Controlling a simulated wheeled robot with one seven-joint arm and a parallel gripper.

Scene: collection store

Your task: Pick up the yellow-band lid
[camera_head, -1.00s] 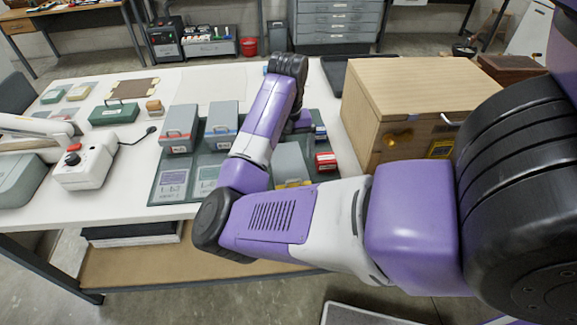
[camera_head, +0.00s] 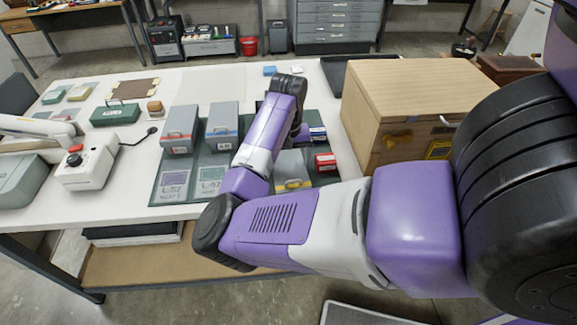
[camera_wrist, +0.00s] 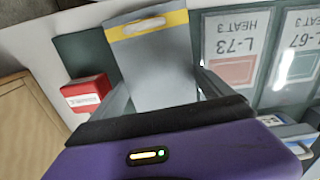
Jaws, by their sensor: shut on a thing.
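The yellow-band lid (camera_wrist: 158,75) is a grey slab with a yellow strip and a pale handle at its far end in the wrist view. My gripper (camera_wrist: 162,88) has one finger on each side of the lid and is shut on it. In the head view part of the grey lid with its yellow band (camera_head: 293,184) shows just right of my forearm, over the dark green mat (camera_head: 156,190). My arm hides the fingers there. I cannot tell whether the lid is clear of what lies under it.
A red box (camera_head: 325,161) and a large wooden box (camera_head: 390,105) stand to the right. Grey boxes with a red band (camera_head: 180,130) and a blue band (camera_head: 222,125) stand left of my arm. Printed cards (camera_head: 174,185) lie in front of them. A white device (camera_head: 85,165) is further left.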

